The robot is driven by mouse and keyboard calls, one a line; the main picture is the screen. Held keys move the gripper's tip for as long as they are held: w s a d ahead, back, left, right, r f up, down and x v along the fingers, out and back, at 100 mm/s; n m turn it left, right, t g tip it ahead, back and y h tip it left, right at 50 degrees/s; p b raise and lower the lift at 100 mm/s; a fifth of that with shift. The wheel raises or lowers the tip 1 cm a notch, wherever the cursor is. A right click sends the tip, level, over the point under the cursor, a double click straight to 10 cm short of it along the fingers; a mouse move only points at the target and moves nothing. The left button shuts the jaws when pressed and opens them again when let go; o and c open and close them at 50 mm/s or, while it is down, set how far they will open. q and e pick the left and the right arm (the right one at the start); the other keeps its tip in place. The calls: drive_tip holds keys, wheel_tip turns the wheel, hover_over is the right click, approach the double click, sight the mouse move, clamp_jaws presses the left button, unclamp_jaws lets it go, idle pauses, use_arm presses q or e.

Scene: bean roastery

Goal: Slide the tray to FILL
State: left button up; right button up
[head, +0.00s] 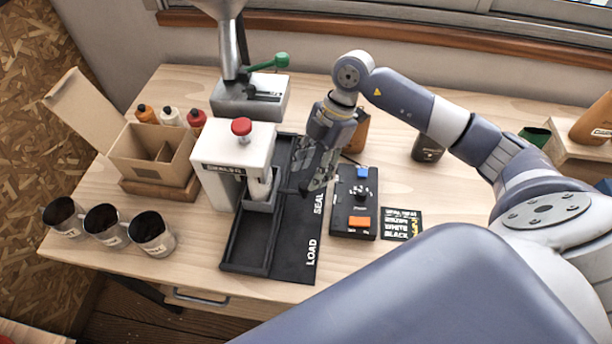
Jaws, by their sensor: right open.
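The black tray (233,245) lies in the black slide track (294,255), its open near part beside the LOAD lettering. A grey square holder (259,206) is at its far end, under the white sealer (212,172) with the red knob. SEAL is lettered farther along the track. Any FILL lettering is hidden, probably behind my gripper. My right gripper (314,186) is open and points down over the track near SEAL, right of the sealer. I cannot tell whether its fingers touch the tray. My left gripper is not in view.
A hopper machine (250,96) with a green lever stands at the back. A black control box (354,205) with blue and orange buttons is close right of the track. Several dark metal cups (152,234) and a cardboard box (122,152) are at left.

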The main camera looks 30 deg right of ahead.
sight(305, 184)
drive_tip(key=x, duration=0.4)
drive_tip(key=shift+d+p, duration=0.1)
drive_tip(key=shift+p, duration=0.25)
drive_tip(key=shift+f, duration=0.15)
drive_tip(key=shift+w, duration=0.1)
drive_tip(key=shift+c, duration=0.9)
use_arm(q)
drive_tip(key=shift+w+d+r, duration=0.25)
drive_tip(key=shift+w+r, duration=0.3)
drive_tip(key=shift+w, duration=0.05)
use_arm(e)
clamp_jaws()
